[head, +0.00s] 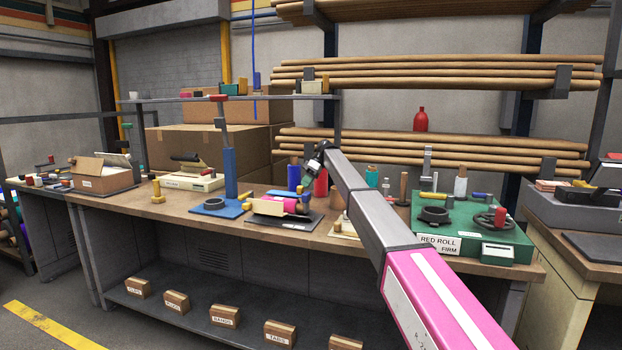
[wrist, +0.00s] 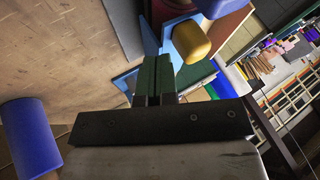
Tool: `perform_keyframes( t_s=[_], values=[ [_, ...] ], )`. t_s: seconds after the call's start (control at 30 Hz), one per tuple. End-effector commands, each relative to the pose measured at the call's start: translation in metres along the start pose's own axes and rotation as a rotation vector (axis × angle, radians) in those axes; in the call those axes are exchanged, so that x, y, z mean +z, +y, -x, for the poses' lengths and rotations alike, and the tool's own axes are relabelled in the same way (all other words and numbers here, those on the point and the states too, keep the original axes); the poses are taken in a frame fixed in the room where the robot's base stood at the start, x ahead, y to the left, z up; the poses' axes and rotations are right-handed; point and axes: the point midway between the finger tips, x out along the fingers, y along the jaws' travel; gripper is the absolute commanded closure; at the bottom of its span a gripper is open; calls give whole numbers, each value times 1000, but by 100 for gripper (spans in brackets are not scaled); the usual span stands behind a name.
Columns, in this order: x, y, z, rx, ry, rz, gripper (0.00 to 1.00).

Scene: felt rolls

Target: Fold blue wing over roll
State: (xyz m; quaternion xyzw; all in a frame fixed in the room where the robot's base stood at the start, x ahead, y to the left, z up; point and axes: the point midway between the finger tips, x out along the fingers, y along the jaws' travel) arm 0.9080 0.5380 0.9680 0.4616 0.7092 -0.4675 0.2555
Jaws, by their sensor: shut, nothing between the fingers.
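My gripper (wrist: 157,62) is shut and empty, its dark green fingers side by side in the wrist view. A light-blue flat piece (wrist: 150,36), probably the blue wing, stands up just beyond the fingertips; I cannot tell whether they touch it. The wing is not clear in the head view.
A blue cylinder (wrist: 30,138) stands at the wrist view's left. On the bench (head: 160,212) are a blue post (head: 230,172), a red bottle (head: 320,184) and a green board (head: 465,245) labelled RED ROLL FIRM. Bare wood (wrist: 60,60) fills the wrist view's upper left.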

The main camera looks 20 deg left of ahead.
Motion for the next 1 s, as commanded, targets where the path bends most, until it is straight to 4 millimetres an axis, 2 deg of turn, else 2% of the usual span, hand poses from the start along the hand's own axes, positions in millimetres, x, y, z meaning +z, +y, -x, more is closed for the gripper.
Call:
perform_keyframes(
  t_s=[0.1, 0.47, 0.63, 1.0],
  values=[
    [1, -11, -6, 0, 0, -1, 100],
    [0, -12, -6, 0, 0, -1, 100],
    [1, -20, -10, 44, -10, 16, 100],
    [0, -14, -8, 43, -9, 16, 100]
  ],
)
